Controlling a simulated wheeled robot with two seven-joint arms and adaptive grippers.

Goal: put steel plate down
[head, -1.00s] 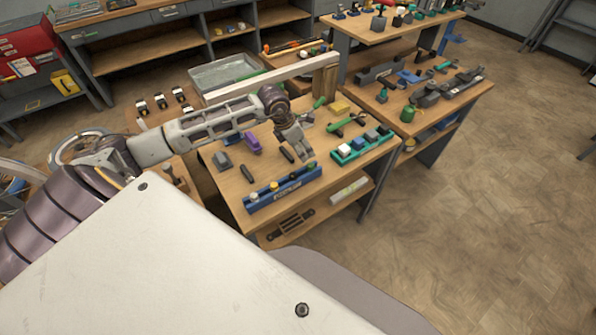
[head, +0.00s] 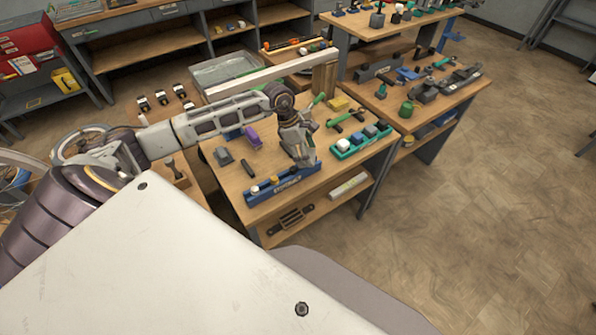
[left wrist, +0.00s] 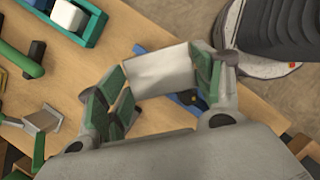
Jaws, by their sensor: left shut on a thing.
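My left gripper (head: 303,160) is at the right end of the blue holder (head: 262,193) near the front edge of the wooden workbench (head: 222,186). In the left wrist view, the green-padded fingers of my left gripper (left wrist: 160,74) are shut on the light grey steel plate (left wrist: 162,70), one finger on each side. Part of the blue holder (left wrist: 200,100) shows just beyond the plate. I cannot tell whether the plate touches the holder or the bench. In the head view the plate cannot be made out. My right gripper is not in view.
A green rack with blocks (head: 362,142) stands to the right of my left gripper. A grey block (head: 223,156), a purple part (head: 253,137) and a dark bar (head: 247,168) lie to the left. A green-handled tool (head: 345,117) lies behind the rack.

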